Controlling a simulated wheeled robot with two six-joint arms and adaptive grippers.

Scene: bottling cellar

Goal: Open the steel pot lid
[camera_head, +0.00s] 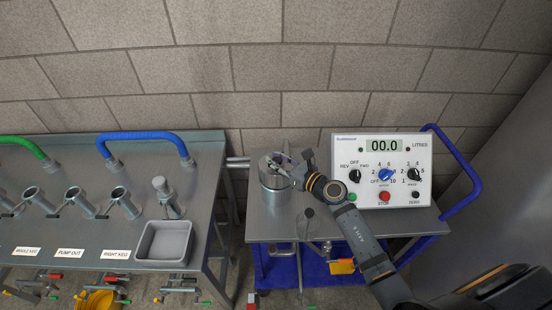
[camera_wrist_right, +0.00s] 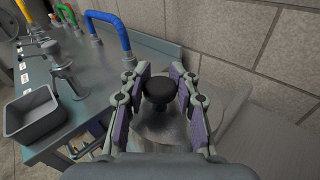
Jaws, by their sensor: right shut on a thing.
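The steel pot (camera_head: 273,200) stands on the left part of the blue-framed cart's top in the head view. Its lid (camera_head: 266,163) shows at the top of the pot, partly hidden by my right gripper (camera_head: 287,165). In the right wrist view, the lid's round black knob (camera_wrist_right: 158,88) is between the two fingers of my right gripper (camera_wrist_right: 160,97), which is shut on it. The grey lid surface (camera_wrist_right: 160,128) lies just below the knob. I cannot tell any gap between lid and pot. My left gripper is in neither view.
A control box (camera_head: 381,170) with dials and a display reading 00.0 stands right of the pot, beside my right arm. The cart has a blue handle (camera_head: 461,180). A steel bench (camera_head: 100,232) with hoses, pipe fittings and a grey tray (camera_head: 164,243) stands at left. A block wall is behind.

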